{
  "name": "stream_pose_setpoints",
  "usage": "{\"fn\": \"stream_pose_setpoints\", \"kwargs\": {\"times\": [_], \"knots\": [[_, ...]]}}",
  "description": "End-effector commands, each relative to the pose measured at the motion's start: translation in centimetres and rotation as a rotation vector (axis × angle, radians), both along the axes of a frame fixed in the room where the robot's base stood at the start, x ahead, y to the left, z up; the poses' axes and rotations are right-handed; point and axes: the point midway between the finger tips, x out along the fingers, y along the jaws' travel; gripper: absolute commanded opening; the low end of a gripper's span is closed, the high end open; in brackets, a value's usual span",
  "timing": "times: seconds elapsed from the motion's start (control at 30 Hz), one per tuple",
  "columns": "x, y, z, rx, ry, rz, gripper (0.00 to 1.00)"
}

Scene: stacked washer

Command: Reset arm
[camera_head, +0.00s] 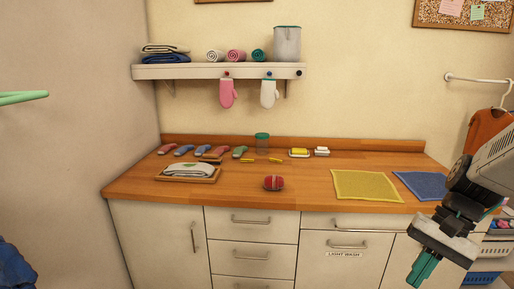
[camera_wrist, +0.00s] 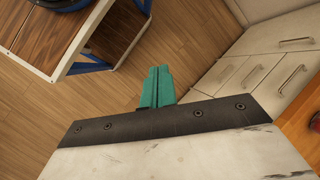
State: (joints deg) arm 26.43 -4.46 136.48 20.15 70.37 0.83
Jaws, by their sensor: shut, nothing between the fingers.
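My gripper (camera_head: 424,268) hangs at the lower right of the head view, in front of the cabinet drawers and below the counter top. Its teal fingers point down. In the wrist view, the fingers (camera_wrist: 158,84) are together with nothing between them, over the wooden floor (camera_wrist: 150,45). My arm comes in from the right edge of the head view and hides part of the counter's right end.
A wooden counter (camera_head: 310,200) holds a yellow cloth (camera_head: 367,185), a blue cloth (camera_head: 422,184), a red item (camera_head: 273,183) and a tray (camera_head: 160,177) with folded cloth. A shelf (camera_head: 215,71) is above. In the wrist view, a blue-framed wooden piece (camera_wrist: 90,68) stands upper left.

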Motion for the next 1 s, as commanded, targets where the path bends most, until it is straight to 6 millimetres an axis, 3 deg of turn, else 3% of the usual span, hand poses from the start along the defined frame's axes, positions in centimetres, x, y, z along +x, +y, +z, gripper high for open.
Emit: {"fn": "stream_pose_setpoints", "kwargs": {"times": [0.2, 0.4, 0.7, 1.0], "knots": [[-5.1, 2.2, 3.4, -0.223, -0.105, 0.298, 0.0], [-8.4, 3.7, 5.8, -0.381, -0.238, 0.496, 0.0], [-10.0, 6.4, 8.5, -0.434, -0.421, 0.615, 0.0], [-10.0, 6.6, 8.6, -0.432, -0.425, 0.625, 0.0]]}}
